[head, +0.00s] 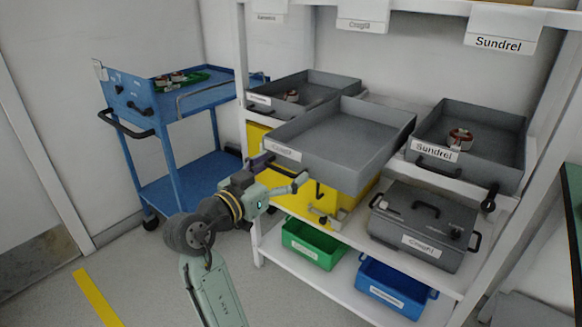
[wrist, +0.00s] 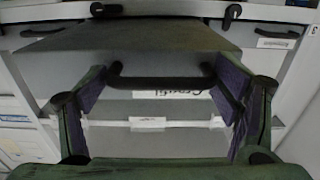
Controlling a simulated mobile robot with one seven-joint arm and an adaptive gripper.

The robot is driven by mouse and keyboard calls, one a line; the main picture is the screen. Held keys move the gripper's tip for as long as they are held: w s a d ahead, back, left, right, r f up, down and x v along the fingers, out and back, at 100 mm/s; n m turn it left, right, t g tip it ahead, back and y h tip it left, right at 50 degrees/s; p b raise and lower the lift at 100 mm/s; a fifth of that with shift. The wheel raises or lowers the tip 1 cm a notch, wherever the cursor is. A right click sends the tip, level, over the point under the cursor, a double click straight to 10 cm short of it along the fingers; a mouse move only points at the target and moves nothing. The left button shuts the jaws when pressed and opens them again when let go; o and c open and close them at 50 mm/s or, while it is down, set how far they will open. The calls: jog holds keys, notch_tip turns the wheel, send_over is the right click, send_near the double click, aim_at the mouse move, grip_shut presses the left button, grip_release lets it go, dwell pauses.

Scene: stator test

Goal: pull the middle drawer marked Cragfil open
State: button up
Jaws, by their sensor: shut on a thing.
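The middle drawer marked Cragfil (head: 345,135) is a grey open tray in the shelf's middle row. It stands out well in front of its neighbours and looks empty. Its label (head: 283,150) is on the front face; it also shows upside down in the wrist view (wrist: 172,93). My gripper (head: 283,172) is at the drawer's front, below the label. The exact contact is hard to see.
A Sundrel drawer (head: 490,130) holding a copper-coloured part is at right, another grey drawer (head: 325,80) at left. A blue cart (head: 185,180) stands left; floor between is clear.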

jog(key=shift+v, duration=2.4)
jog(key=shift+d+f, duration=0.1)
jog(key=o, duration=1.4)
jog(key=shift+o, duration=0.2)
jog(key=v, duration=1.2)
jog(key=shift+s, duration=0.25)
jog(key=shift+w, duration=0.15)
